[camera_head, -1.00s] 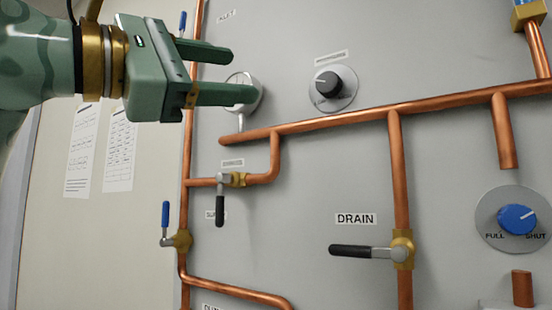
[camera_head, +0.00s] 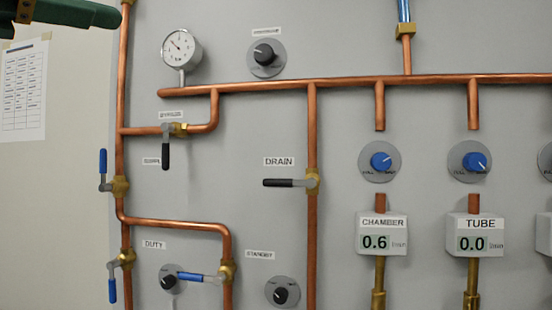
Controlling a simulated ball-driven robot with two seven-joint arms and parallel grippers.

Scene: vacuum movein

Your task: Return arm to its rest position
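My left gripper (camera_head: 60,12) shows only in part at the top left corner of the head view, a dark green finger reaching right in front of the panel's left edge. It touches nothing that I can see, and the rest of it is cut off by the frame. My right gripper is out of view. The grey panel (camera_head: 225,65) carries copper pipes, valves and knobs. The round gauge (camera_head: 180,46) is fully visible and apart from the gripper. The DRAIN valve's black lever (camera_head: 285,183) lies horizontal.
A black knob (camera_head: 265,53) sits right of the gauge. Blue knobs (camera_head: 380,161) and (camera_head: 470,161) are above the CHAMBER display (camera_head: 382,240), reading 0.6, and the TUBE display (camera_head: 478,241), reading 0.0.

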